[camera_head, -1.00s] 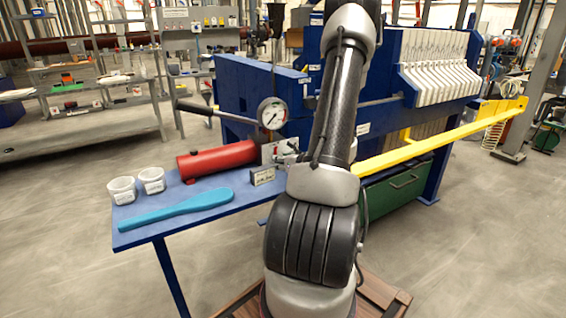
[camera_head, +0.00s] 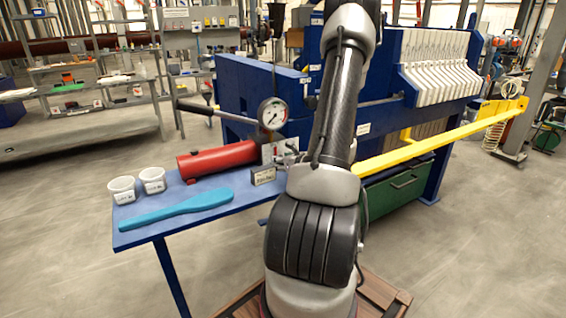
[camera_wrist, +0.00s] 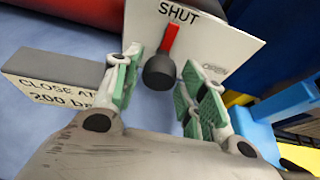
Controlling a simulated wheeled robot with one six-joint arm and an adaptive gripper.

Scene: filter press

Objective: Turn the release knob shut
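The release knob (camera_wrist: 159,73) is a dark round knob with a red pointer (camera_wrist: 169,40), in front of a white plate (camera_wrist: 225,42). The pointer aims up at the printed word SHUT. Smaller print on the plate's right side is too faint to read surely. My gripper (camera_wrist: 160,92) is open, with one green-padded finger on each side of the knob; the knob shows between the fingertips with gaps at both sides. In the head view the plate (camera_head: 267,153) stands at the table's right end, and my arm and gripper partly hide the knob area.
A small sign reading "CLOSE AT 200 b…" (camera_wrist: 50,90) stands close left of my gripper. A red cylinder (camera_head: 218,160), pressure gauge (camera_head: 272,113), blue paddle (camera_head: 178,210) and two white cups (camera_head: 122,190) are on or by the blue table (camera_head: 150,233). A yellow bar (camera_head: 440,140) is at right.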

